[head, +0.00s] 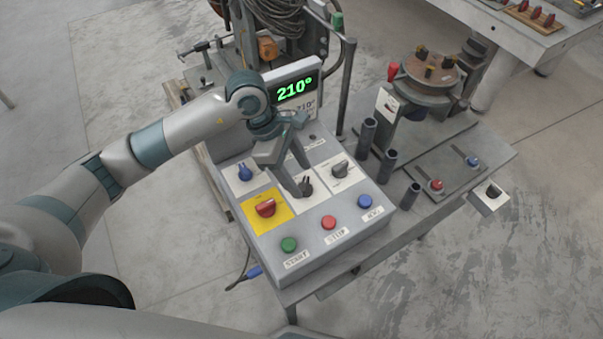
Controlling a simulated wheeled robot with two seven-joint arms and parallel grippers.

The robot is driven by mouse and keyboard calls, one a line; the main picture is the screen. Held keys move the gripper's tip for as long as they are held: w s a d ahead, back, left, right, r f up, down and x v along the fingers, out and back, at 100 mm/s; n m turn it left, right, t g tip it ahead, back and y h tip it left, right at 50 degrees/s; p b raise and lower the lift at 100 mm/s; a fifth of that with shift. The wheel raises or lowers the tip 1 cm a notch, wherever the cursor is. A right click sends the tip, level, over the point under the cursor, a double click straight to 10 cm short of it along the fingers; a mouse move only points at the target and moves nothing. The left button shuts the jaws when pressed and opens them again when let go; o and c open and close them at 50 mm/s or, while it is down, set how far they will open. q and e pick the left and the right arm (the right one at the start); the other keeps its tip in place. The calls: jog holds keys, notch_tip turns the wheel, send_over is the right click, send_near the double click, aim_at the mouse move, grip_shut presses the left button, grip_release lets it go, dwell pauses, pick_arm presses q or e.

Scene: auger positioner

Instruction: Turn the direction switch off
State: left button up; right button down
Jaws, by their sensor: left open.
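My left gripper (300,180) reaches down over the grey control box, open, with its fingertips close to a small black knob (307,187) in the middle of the panel. I cannot tell whether they touch it. Other rotary switches are a dark knob (340,168) on a white plate to the right, a blue knob (245,172) to the left and a red knob (266,208) on a yellow plate. The switch labels are too small to read, so I cannot tell which is the direction switch. The gripper hides part of the panel. My right gripper is out of view.
Green (289,244), red (328,222) and blue (364,201) buttons line the box's front. A display (295,90) reading 210° stands behind. Dark upright tubes (387,166) and a round fixture (432,72) stand to the right. Open floor lies in front.

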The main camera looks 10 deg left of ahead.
aim_at(305, 187)
pick_arm(q)
jog(key=shift+x, duration=1.15)
jog(key=c, duration=1.1)
